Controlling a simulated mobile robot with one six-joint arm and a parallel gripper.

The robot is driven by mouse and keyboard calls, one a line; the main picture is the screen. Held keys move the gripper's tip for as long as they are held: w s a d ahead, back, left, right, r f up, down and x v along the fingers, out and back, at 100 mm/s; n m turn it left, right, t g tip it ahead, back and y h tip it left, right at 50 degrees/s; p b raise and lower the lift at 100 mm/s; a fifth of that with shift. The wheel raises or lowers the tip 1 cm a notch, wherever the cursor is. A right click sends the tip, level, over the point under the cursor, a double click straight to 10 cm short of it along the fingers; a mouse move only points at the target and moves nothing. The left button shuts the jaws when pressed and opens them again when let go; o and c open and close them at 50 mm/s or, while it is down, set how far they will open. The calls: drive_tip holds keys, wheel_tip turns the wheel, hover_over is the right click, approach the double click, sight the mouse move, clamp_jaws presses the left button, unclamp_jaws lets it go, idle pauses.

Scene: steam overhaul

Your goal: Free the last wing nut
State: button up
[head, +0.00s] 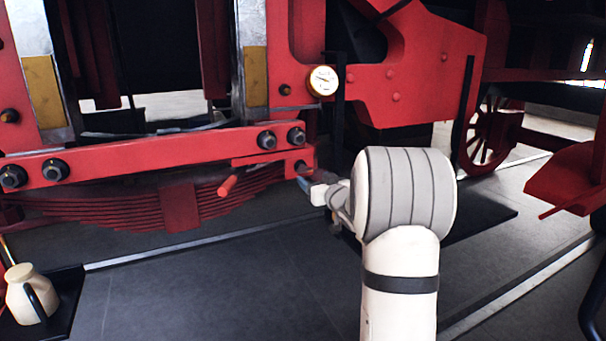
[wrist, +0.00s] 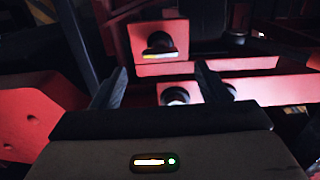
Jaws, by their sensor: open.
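The dark fastener, seemingly the wing nut (wrist: 160,44), sits on the front of a small red block (wrist: 177,30) in the wrist view. It shows a flat lower part with a yellowish lit edge. My gripper (wrist: 160,76) is open, one finger on each side of the picture below the nut. The nut appears beyond the fingertips with nothing held; the exact gap is unclear. In the head view my gripper (head: 303,184) is at the right end of the red beam, just below a dark fastener (head: 300,166) on its bracket; my arm partly hides it.
A red beam (head: 140,156) with several large bolts runs above a red leaf spring (head: 120,203). A red handle (head: 228,185) juts out left of my gripper. A round gauge (head: 323,81) is above. A cream jug (head: 30,294) stands lower left.

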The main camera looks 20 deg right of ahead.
sight(305, 169)
drive_tip(key=w+p, duration=0.1)
drive_tip(key=w, duration=0.6)
drive_tip(key=shift+w+a, duration=0.15)
drive_tip(key=shift+w, duration=0.25)
drive_tip(key=c, duration=0.9)
drive_tip(key=shift+c, duration=0.4)
